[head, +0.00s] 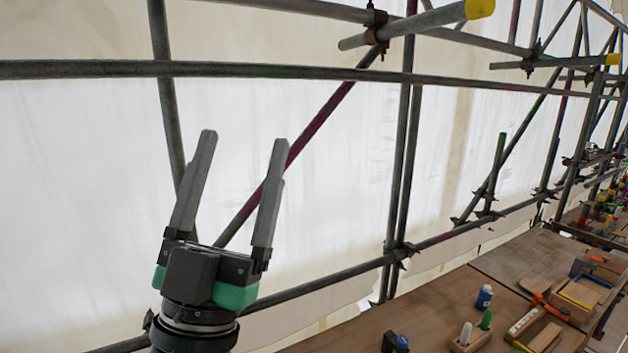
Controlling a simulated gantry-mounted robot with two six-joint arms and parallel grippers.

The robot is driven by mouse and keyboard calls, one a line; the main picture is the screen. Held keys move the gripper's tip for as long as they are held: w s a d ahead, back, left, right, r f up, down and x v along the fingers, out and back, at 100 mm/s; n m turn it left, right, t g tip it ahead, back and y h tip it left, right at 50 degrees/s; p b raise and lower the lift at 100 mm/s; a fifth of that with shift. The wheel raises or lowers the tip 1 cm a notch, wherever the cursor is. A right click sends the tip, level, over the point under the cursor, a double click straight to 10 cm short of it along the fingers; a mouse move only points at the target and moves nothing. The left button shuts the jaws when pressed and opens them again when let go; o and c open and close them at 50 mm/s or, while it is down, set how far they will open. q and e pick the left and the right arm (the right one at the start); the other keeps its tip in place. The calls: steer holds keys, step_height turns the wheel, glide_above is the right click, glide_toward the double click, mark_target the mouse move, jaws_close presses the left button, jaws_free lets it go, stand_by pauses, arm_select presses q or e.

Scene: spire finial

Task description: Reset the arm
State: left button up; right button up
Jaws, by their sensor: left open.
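My left gripper (240,150) is in the left half of the head view, pointing up. Its two grey fingers are spread apart with nothing between them. Green parts show at the base of the fingers. It appears in front of the white sheeting and a slanting scaffold pole. My right gripper is not in view.
Scaffold poles (250,69) cross in front of white sheeting (90,200). A wooden bench (440,300) at the lower right carries a blue bottle (484,296), a wooden block with upright pieces (470,338), a wooden box (577,298) and other small items.

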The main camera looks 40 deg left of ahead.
arm_select(q)
steer(key=d+m+h, duration=0.3)
steer(key=d+h, duration=0.6)
steer(key=h, duration=0.4)
step_height(320, 180, up, 8)
steer(key=w+p, duration=0.1)
steer(key=p, duration=0.7)
steer(key=shift+a, duration=0.15)
